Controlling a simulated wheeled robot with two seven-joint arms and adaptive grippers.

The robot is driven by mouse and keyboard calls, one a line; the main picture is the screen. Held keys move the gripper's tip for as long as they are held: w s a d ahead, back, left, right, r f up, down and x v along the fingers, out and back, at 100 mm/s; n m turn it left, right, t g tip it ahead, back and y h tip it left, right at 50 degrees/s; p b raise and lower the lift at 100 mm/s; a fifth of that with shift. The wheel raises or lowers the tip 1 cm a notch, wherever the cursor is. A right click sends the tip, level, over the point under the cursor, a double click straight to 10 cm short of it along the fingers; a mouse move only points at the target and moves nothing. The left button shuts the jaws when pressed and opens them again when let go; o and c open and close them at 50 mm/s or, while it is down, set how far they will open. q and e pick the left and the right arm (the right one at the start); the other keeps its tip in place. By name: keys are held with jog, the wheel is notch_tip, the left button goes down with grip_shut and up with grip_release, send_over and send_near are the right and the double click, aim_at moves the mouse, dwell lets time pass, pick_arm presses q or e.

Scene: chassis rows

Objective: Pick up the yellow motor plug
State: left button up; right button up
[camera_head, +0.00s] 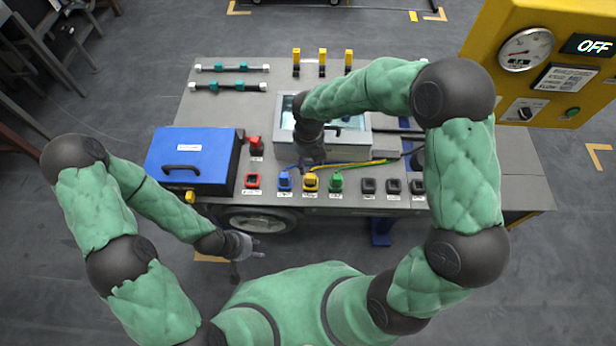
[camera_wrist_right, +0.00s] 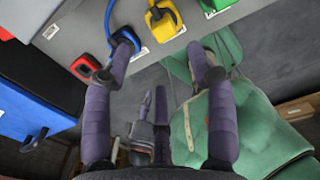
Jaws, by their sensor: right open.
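The yellow plug (camera_head: 310,183) sits in a dark socket at the front edge of the grey bench, between the blue plug (camera_head: 284,181) and the green plug (camera_head: 336,182). A cable leaves its back. My right gripper (camera_head: 311,158) hangs over the bench just behind the yellow plug in the head view. In the right wrist view its fingers (camera_wrist_right: 162,46) are spread and empty, with the yellow plug (camera_wrist_right: 165,20) ahead between the tips and the left finger close to the blue plug (camera_wrist_right: 126,38). My left gripper (camera_head: 245,250) hangs in front of the bench; its opening is unclear.
A red-rimmed socket (camera_head: 252,181) and a blue box (camera_head: 192,160) lie left of the plugs. Several dark sockets (camera_head: 392,186) lie to the right. A glass-topped case (camera_head: 350,140) stands behind. A yellow panel (camera_head: 545,65) reading OFF stands at the upper right.

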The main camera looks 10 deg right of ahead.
aim_at(310, 176)
notch_tip(310, 176, down, 5)
jog(key=shift+f+b, duration=0.15)
jog(key=shift+b, duration=0.8)
jog(key=f+b, duration=0.2)
jog(key=f, duration=0.1)
jog(key=f+b, duration=0.1)
jog(key=f, duration=0.1)
jog(key=shift+s+d, duration=0.2)
jog(key=shift+d, duration=0.05)
jog(key=shift+c, duration=0.6)
grip_shut()
